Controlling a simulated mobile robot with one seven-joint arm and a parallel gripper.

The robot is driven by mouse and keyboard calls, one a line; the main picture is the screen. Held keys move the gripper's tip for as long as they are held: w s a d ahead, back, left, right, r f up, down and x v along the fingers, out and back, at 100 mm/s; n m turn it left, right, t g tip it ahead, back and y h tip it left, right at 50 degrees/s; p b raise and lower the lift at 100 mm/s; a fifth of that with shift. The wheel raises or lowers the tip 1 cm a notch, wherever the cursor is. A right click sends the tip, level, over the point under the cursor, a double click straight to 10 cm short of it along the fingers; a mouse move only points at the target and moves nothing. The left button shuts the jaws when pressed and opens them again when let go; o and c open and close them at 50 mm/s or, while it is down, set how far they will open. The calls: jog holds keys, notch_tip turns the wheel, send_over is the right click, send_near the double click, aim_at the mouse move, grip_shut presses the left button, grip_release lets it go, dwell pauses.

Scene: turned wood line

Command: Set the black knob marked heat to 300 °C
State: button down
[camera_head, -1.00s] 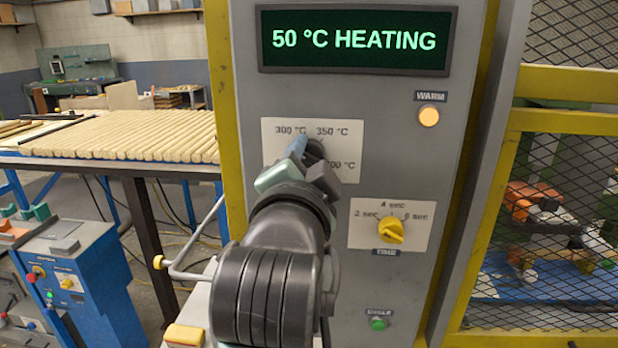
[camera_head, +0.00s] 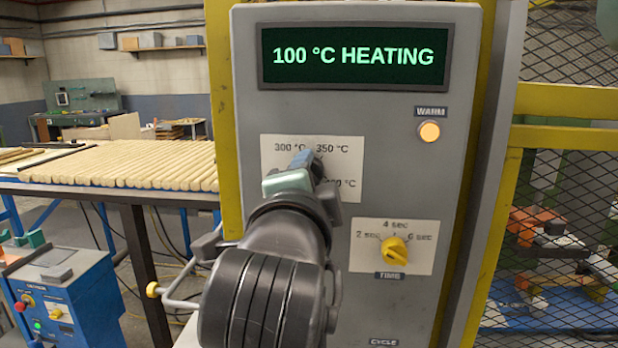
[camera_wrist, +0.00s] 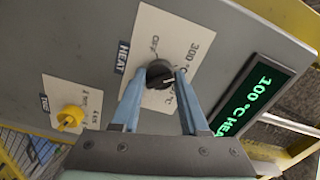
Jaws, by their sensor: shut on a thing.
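The black heat knob (camera_wrist: 158,72) sits on a pale scale plate (camera_wrist: 185,35) marked HEAT in the wrist view. My gripper (camera_wrist: 160,78) has its two blue-grey fingers on either side of the knob, shut on it. A pale pointer mark shows on the knob, but I cannot tell exactly which label it points at. OFF and 300 °C are readable on the plate there; another label is partly covered by a finger. In the head view my gripper (camera_head: 303,168) hides the knob, and 300 °C and 350 °C show above it. The green display (camera_head: 352,56) reads 100 °C HEATING.
A yellow time knob (camera_head: 395,250) is at the lower right of the same grey panel. A lit orange WARM lamp (camera_head: 429,131) is above it. A mesh guard (camera_head: 590,110) stands to the right. A table of wooden rods (camera_head: 130,163) is at left.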

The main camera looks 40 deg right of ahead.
jog(key=shift+c, duration=2.1)
grip_release()
jog(key=shift+s, duration=0.1)
jog(key=b+v, duration=0.3)
jog(key=v, duration=0.9)
jog(key=shift+s+a, duration=0.2)
jog(key=shift+a, duration=0.15)
jog(key=shift+r, duration=0.1)
